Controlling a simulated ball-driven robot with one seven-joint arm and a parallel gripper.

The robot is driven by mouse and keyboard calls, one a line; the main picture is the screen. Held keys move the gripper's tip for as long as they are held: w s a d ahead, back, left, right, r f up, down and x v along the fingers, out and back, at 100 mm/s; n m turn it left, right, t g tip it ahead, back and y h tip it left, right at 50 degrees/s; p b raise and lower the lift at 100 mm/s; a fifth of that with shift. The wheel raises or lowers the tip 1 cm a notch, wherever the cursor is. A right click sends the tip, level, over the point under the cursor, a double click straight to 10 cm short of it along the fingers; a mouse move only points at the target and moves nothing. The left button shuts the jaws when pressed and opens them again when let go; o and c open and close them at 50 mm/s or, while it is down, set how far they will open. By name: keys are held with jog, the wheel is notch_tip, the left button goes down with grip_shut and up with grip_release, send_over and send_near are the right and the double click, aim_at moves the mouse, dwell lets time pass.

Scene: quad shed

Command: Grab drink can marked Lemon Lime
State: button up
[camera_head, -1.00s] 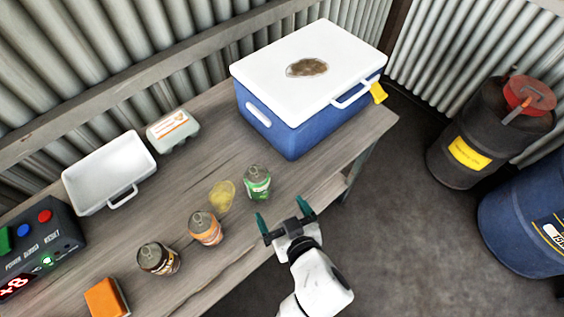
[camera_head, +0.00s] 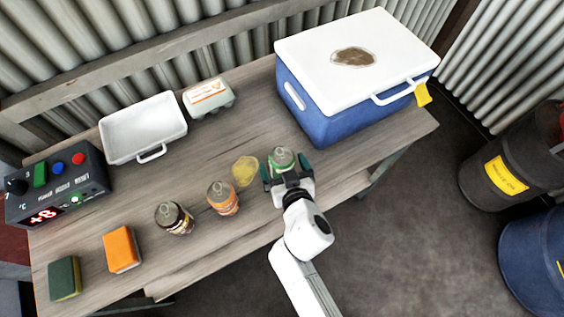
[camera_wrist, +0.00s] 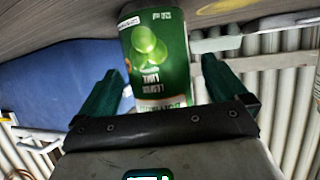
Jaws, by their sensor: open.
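The green Lemon Lime can (camera_head: 282,158) stands upright on the wooden workbench, partly hidden by my gripper in the head view. In the wrist view the can (camera_wrist: 160,55) shows its green label with lemon or lime pictures and the words Lemon Lime. My gripper (camera_head: 287,170) is open with its green fingers on either side of the can. In the wrist view my gripper (camera_wrist: 158,88) has one finger to the left and one to the right of the can, with a visible gap at least on the left side.
An orange can (camera_head: 223,198) and a dark can (camera_head: 174,218) stand left of it. A yellow stain (camera_head: 245,171) lies between. A blue cooler (camera_head: 330,118) stands behind right. A white tray (camera_head: 143,128), an egg carton (camera_head: 208,97), a control box (camera_head: 60,185) and sponges (camera_head: 122,249) lie further left.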

jog(key=shift+w+a+f, duration=0.3)
jog(key=shift+w, duration=0.3)
jog(key=shift+c, duration=0.2)
jog(key=c, duration=1.2)
jog(key=shift+c, duration=0.4)
jog(key=shift+r, duration=0.15)
